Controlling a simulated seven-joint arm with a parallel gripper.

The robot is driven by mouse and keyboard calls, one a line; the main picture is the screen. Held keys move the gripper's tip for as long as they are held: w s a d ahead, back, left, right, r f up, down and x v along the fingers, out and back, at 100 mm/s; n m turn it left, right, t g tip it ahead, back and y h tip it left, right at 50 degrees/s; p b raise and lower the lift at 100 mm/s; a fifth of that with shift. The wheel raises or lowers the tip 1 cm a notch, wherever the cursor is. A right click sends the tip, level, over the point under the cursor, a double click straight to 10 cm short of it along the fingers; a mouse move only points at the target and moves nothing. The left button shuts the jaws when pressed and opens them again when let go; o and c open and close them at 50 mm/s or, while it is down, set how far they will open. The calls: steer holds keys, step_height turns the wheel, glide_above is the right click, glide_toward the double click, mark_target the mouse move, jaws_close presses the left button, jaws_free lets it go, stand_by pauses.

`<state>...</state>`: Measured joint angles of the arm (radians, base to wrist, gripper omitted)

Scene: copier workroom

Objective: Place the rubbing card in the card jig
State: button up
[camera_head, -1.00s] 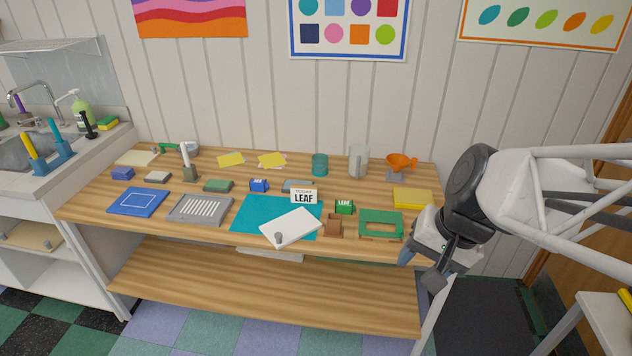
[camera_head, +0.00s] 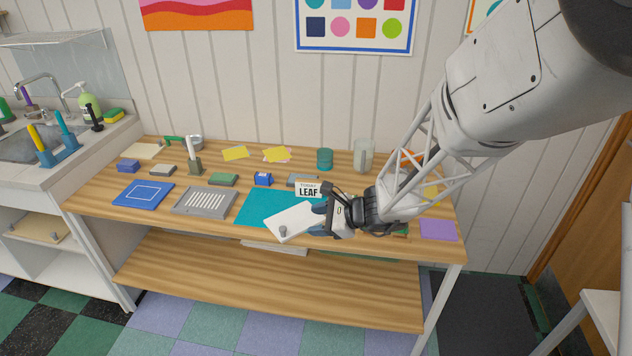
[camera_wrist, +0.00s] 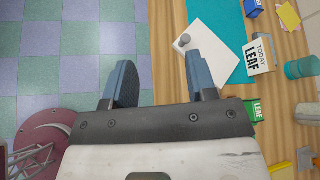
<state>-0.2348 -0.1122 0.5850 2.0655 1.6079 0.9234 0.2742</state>
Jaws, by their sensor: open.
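A white flat card-like plate with a grey knob (camera_head: 292,222) lies at an angle on the teal mat (camera_head: 255,208), reaching toward the table's front edge. It also shows in the wrist view (camera_wrist: 215,35). I cannot tell for sure whether it is the rubbing card. My gripper (camera_head: 318,219) is open and empty at the plate's right end; in the wrist view one finger overlaps the plate and the other is over the floor (camera_wrist: 163,82). Which item is the card jig is unclear; a blue board with a white outline (camera_head: 143,195) and a grey slatted tray (camera_head: 205,202) lie left.
A "TODAY LEAF" sign (camera_head: 308,190) stands just behind the gripper. A purple card (camera_head: 438,229) lies at the right front. Cups and a sink (camera_head: 35,145) are farther off. My arm hides the right side of the table.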

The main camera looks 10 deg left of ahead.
mark_target(285, 231)
steer(key=w+a+f+m+t, duration=0.1)
steer(key=w+a+f+m, duration=0.1)
steer(key=f, duration=0.4)
steer(key=w+a+f+m+t, duration=0.2)
steer(key=w+a+f+m, duration=0.1)
steer(key=w+f+m, duration=0.2)
step_height(285, 231, down, 3)
steer(key=shift+r+m+t, duration=0.2)
steer(key=shift+m+t, duration=0.1)
steer(key=shift+m, duration=0.2)
steer(key=shift+a, duration=0.15)
steer(key=shift+x, duration=1.25)
steer(key=shift+w, duration=0.1)
steer(key=shift+r+x, duration=0.1)
steer(key=shift+x, duration=1.2)
steer(key=shift+r+x, duration=0.15)
steer(key=shift+x, duration=1.1)
steer(key=shift+a, duration=0.1)
steer(key=shift+c, duration=0.3)
jaws_close()
